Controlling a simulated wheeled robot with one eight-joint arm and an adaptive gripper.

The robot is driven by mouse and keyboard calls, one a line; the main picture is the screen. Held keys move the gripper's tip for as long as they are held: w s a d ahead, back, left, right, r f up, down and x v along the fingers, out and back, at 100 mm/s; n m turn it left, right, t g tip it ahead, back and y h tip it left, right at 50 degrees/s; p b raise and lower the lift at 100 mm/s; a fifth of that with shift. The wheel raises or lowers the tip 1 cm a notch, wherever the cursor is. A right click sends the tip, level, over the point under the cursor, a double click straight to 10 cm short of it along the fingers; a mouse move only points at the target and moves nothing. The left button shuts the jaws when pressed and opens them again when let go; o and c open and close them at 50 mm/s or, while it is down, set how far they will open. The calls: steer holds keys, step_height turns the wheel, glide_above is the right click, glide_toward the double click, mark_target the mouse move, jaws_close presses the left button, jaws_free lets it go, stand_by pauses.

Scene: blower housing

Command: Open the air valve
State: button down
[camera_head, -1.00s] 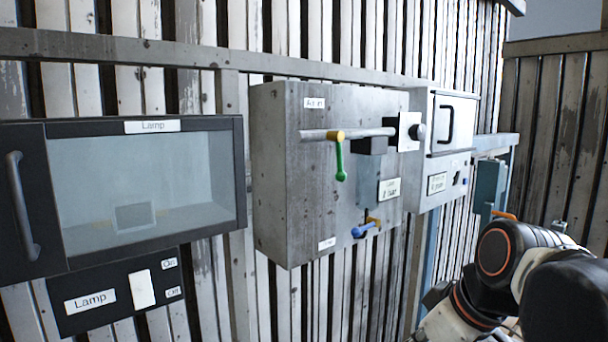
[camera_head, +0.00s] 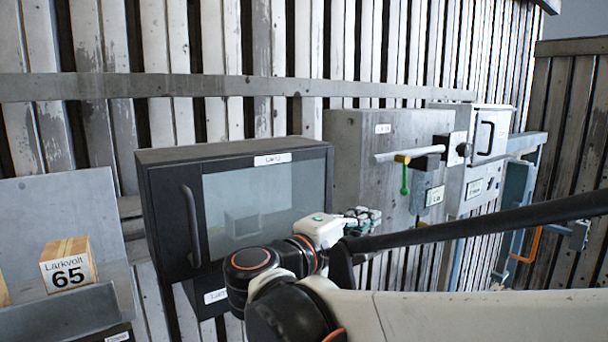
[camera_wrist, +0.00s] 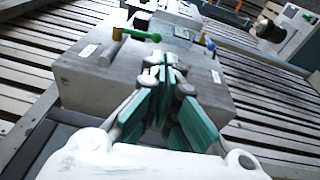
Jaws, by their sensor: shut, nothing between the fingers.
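A grey box (camera_head: 352,158) on the wall carries a pale pipe (camera_head: 392,154) with a green valve handle (camera_head: 405,180) on a yellow hub, and the handle hangs down. In the wrist view the green handle (camera_wrist: 142,35) points across the picture from its yellow hub (camera_wrist: 117,34). A second handle, blue (camera_wrist: 210,42), shows there too; in the head view my arm hides its place. The labels are too blurred to read surely. My gripper (camera_head: 368,216) is shut and empty, with green fingers. In the wrist view its fingertips (camera_wrist: 165,68) appear before the box, apart from both handles.
A black lamp cabinet (camera_head: 160,165) with a glass front is left of the grey box, close behind my gripper. A white cabinet (camera_head: 502,120) with a black handle is right. A block marked 65 (camera_head: 69,275) lies on a grey shelf at far left.

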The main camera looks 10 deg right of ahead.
steer(key=w+d+r+p, duration=0.3)
steer(key=w+d, duration=0.4)
steer(key=d, duration=0.3)
steer(key=shift+w+r+t+p, duration=0.3)
steer(key=shift+w+p, duration=0.1)
steer(key=shift+f+h, duration=0.1)
steer(key=shift+h, duration=0.2)
steer(key=shift+d+f+t+h+b, duration=0.15)
steer(key=shift+t+h+b, duration=0.15)
steer(key=shift+b, duration=0.35)
